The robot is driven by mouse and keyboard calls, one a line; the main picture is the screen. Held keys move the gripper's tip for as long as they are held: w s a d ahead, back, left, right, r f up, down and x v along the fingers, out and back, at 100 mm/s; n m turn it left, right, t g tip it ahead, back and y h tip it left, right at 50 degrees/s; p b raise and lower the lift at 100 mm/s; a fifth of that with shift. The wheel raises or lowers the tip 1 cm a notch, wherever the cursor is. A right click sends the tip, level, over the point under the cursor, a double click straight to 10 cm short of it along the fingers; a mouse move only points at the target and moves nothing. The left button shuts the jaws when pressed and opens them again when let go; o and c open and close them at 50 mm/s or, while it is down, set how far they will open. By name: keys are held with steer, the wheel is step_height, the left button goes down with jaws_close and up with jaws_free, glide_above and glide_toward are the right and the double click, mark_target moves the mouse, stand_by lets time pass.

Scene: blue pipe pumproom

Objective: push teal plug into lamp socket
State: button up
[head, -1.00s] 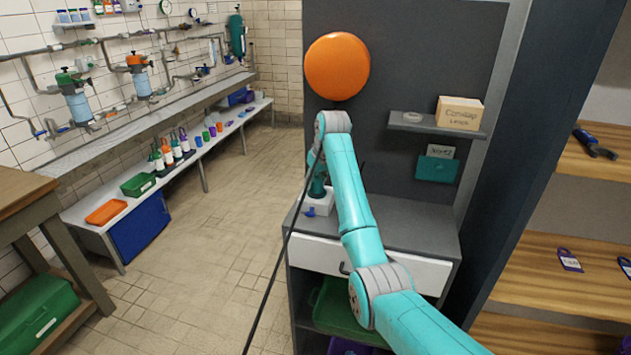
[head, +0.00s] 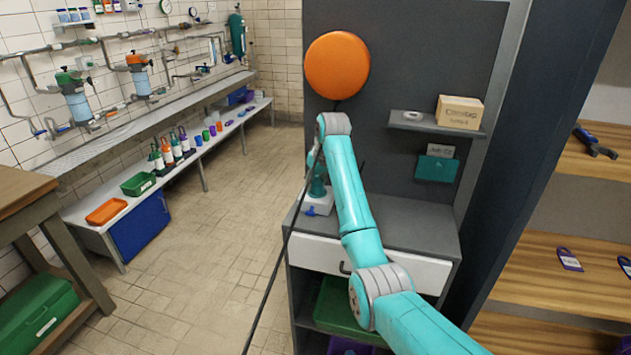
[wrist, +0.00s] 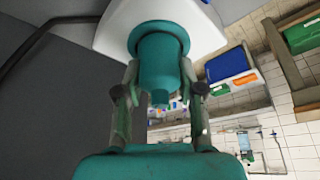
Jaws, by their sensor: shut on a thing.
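The teal plug (wrist: 164,62) is in the wrist view, between the two fingers of my gripper (wrist: 160,82), which is shut on it. Its wide collar lies against or just in front of a white block (wrist: 112,32), which seems to be the lamp socket. I cannot tell how deep the plug sits. In the head view the white block (head: 322,207) stands on the grey counter, with a small blue part at its front. My arm partly hides the gripper (head: 317,185) there. A round orange lamp (head: 337,66) is on the dark panel above.
The grey counter (head: 410,228) is clear to the right of the block. A small shelf (head: 430,125) holds a cardboard box (head: 459,112). A teal holder (head: 436,168) hangs below it. A dark cable runs down beside my arm.

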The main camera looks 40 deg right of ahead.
steer(key=shift+f, duration=0.25)
steer(key=o, duration=1.1)
steer(key=shift+o, duration=0.2)
steer(key=v, duration=1.2)
